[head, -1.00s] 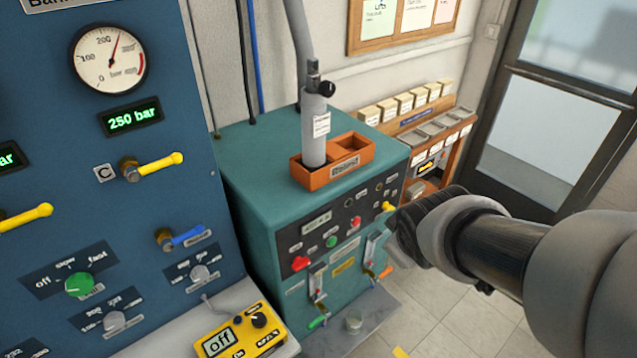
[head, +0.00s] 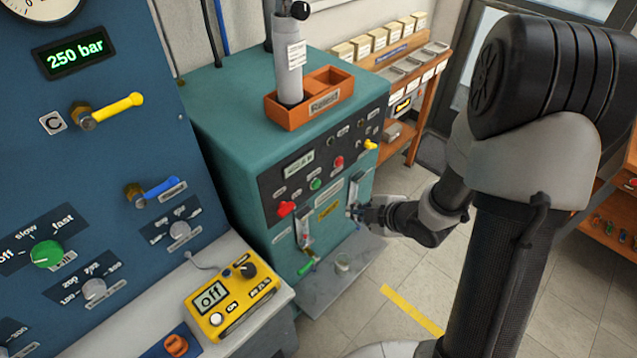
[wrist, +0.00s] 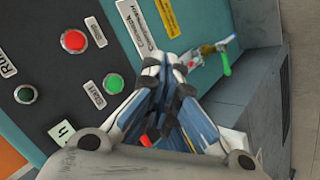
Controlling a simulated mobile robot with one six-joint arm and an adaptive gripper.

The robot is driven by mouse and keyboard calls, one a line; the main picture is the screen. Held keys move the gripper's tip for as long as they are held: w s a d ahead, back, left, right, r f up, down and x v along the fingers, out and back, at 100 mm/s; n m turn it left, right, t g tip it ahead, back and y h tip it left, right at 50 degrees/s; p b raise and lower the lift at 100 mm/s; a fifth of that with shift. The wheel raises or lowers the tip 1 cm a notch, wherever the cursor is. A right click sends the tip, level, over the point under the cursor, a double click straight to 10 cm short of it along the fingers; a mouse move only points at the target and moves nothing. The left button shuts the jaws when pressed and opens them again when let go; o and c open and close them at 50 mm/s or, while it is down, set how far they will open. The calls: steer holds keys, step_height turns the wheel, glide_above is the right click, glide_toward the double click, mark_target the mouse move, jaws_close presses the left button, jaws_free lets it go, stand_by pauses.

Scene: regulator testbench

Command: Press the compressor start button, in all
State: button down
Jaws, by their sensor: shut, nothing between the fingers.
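The teal compressor (head: 235,125) has a dark front panel. Its green start button (head: 316,184) sits beside a red stop button (head: 338,162). In the wrist view the green button (wrist: 113,84) carries the label "Start" and the red one (wrist: 74,41) the label "Stop". My gripper (head: 362,213) is in front of the compressor, below and right of the green button in the head view. In the wrist view my closed fingers (wrist: 166,70) are empty and apart from the green button, to its right. I cannot tell how far the fingertips are from the panel.
A larger red knob (head: 286,209) and a yellow knob (head: 371,145) stick out of the panel. Valve fittings (head: 304,232) are on the lower front. An orange tray (head: 290,119) holds a grey cylinder on top. A yellow meter (head: 232,301) lies front left. Floor on the right is open.

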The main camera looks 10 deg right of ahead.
steer(key=w+a, duration=0.5)
steer(key=w, duration=0.2)
stand_by(0.6)
steer(key=shift+w+a, duration=0.1)
steer(key=shift+w, duration=0.05)
stand_by(1.1)
steer(key=shift+w+a, duration=0.2)
steer(key=shift+w, duration=0.05)
steer(key=shift+w+a, duration=0.3)
steer(key=shift+w, duration=0.1)
stand_by(0.8)
steer(key=shift+s+d, duration=0.1)
stand_by(0.3)
steer(key=shift+s+d, duration=0.4)
steer(key=shift+s, duration=0.25)
steer(key=shift+s+d+b, duration=0.15)
steer(key=shift+s+d, duration=0.6)
steer(key=shift+s, duration=0.25)
steer(key=shift+s+d+b, duration=0.15)
steer(key=shift+s+d, duration=0.6)
steer(key=shift+s, duration=0.25)
